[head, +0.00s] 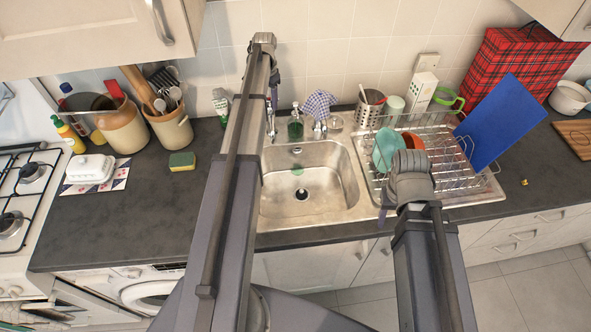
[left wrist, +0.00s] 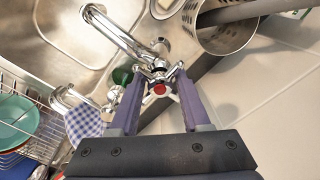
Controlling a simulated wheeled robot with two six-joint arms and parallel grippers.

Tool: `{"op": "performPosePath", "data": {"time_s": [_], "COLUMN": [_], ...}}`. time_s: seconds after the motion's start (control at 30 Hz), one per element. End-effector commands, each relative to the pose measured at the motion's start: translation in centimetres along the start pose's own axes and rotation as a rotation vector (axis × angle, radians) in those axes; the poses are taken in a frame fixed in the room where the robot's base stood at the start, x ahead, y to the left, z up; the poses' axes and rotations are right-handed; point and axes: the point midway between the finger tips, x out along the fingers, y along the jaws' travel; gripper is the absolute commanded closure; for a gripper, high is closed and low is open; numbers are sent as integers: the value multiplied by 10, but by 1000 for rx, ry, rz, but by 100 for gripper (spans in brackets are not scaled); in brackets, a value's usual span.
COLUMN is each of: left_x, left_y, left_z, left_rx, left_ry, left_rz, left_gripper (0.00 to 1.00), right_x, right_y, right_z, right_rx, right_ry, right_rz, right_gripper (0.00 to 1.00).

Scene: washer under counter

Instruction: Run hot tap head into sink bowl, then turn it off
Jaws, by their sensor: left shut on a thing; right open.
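The hot tap (left wrist: 125,35) is chrome, with a red-capped cross handle (left wrist: 159,88). In the left wrist view its spout reaches over the steel sink bowl (head: 325,200); no water stream is visible. My left gripper (left wrist: 160,78) is shut on the handle, its two purple fingers on either side of it. In the head view my left arm hides most of this tap. My right gripper (head: 384,213) is open near the sink's front right edge; its fingers are mostly hidden behind its wrist.
A green bottle (head: 295,126) and a second tap with a checked cloth (head: 319,105) stand behind the sink. A dish rack (head: 470,178) with bowls and a blue board (head: 502,122) is on the right. The counter (head: 150,215) left of the sink is mostly clear.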

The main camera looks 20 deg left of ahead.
Motion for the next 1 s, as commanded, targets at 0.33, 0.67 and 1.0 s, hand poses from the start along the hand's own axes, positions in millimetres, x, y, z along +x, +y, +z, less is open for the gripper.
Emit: {"op": "performPosePath", "data": {"time_s": [0.33,0.67,1.0], "left_x": [0,0,0], "left_y": [0,1,1], "left_z": [0,1,2], "left_rx": [-258,-707,-820], "left_ry": [0,-3,-5], "left_rz": [0,1,1], "left_gripper": [100,100,100], "right_x": [0,0,0], "right_y": [0,0,0], "right_z": [0,0,0], "right_rx": [0,0,0], "right_ry": [0,0,0], "right_rz": [0,0,0], "right_gripper": [50,50,50]}}
